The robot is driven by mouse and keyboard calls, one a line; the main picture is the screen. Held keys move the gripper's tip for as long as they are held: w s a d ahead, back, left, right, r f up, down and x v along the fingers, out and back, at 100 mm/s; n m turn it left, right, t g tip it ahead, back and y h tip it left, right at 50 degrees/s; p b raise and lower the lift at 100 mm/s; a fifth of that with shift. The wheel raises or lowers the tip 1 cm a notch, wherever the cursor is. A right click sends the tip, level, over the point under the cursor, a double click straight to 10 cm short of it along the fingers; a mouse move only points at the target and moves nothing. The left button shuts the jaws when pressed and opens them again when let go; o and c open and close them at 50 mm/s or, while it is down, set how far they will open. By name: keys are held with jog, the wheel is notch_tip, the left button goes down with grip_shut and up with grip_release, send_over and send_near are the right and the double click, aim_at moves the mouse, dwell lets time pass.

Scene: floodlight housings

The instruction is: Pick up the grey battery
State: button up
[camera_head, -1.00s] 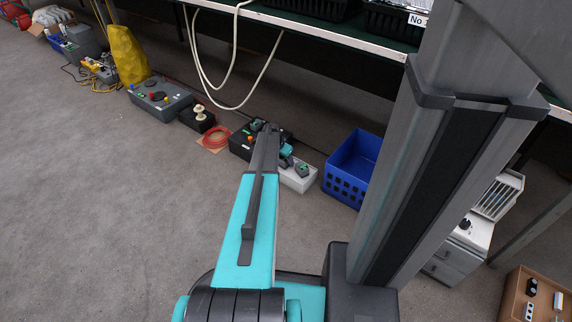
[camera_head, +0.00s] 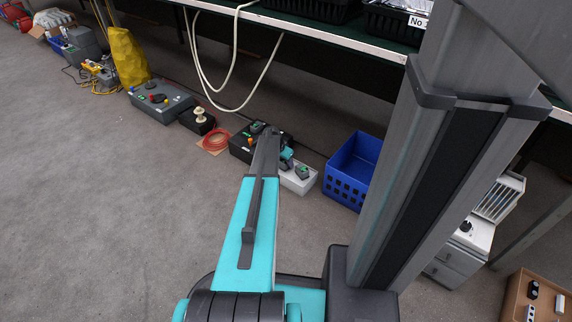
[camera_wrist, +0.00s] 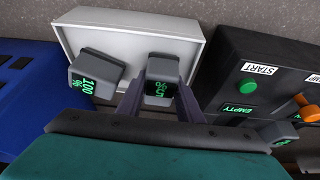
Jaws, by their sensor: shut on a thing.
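My gripper (camera_wrist: 161,84) is shut on a grey battery (camera_wrist: 162,68) with a green lit display, its two fingers on either side of it. The display reads a percentage I cannot fully make out. The held battery is at or just over the white box (camera_wrist: 130,35); I cannot tell whether it touches. A second grey battery (camera_wrist: 95,72), showing 100 %, sits on the white box to the left. In the head view my arm hides most of the gripper; a battery (camera_head: 302,171) shows on the white box (camera_head: 298,183).
A dark control box (camera_wrist: 255,75) with START and EMPTY labels and a green button stands close on the right, with another grey battery (camera_wrist: 279,132) on it. A blue crate (camera_head: 349,186) stands on the other side. A shelf edge (camera_head: 310,37) overhangs behind. Open floor lies left.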

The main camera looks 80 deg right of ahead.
jog(key=shift+r, duration=0.1)
jog(key=shift+r+p, duration=0.5)
jog(key=shift+r, duration=0.15)
jog(key=shift+s+p+v, duration=0.2)
jog(key=shift+p+v, duration=0.6)
jog(key=shift+v, duration=0.4)
jog(key=w+a+r+p, duration=0.1)
jog(key=a+p, duration=0.3)
jog(key=a, duration=1.1)
jog(key=shift+w+r, duration=0.1)
jog(key=shift+r, duration=0.05)
